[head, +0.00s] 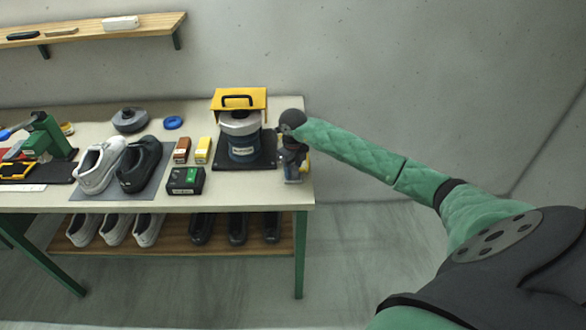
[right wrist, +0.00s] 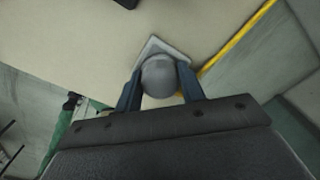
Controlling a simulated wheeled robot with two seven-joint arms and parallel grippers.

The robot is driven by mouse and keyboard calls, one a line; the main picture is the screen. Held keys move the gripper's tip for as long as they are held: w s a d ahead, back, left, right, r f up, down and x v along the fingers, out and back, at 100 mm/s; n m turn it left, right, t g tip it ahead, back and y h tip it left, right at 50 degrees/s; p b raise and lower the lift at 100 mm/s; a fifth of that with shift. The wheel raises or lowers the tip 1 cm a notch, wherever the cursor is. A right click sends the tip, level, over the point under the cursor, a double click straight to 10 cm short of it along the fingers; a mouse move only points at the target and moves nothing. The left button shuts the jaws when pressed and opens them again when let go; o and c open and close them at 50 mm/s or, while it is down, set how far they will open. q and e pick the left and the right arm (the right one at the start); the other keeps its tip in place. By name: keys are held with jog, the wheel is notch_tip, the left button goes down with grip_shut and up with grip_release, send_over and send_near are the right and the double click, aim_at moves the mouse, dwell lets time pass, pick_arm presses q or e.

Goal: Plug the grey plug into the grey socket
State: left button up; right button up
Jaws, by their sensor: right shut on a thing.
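My right gripper (head: 293,172) is at the right end of the table, pointing down. In the right wrist view its two dark fingers (right wrist: 160,88) are shut on the rounded grey plug (right wrist: 160,76). A pale grey square piece, apparently the grey socket (right wrist: 152,46), shows just behind and under the plug at the table's edge. The plug covers most of it, so I cannot tell whether the two touch or how far the plug is in. In the head view the gripper hides most of this spot. My left gripper is not in view.
Shoes (head: 140,165), small boxes (head: 185,181) and a green device (head: 45,137) stand further left. The floor right of the table is clear.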

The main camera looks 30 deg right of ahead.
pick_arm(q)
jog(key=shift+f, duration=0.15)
pick_arm(e)
jog(key=shift+o, duration=0.2)
jog(key=shift+f, duration=0.15)
jog(key=shift+c, duration=0.2)
jog(key=o, duration=1.1)
notch_tip(320, 180, up, 6)
jog(key=b, duration=0.3)
jog(key=shift+r, duration=0.25)
pick_arm(q)
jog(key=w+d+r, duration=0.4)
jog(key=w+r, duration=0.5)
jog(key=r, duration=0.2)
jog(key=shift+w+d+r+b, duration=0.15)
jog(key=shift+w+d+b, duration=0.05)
jog(key=shift+b, duration=0.1)
pick_arm(e)
jog(key=shift+r, duration=0.65)
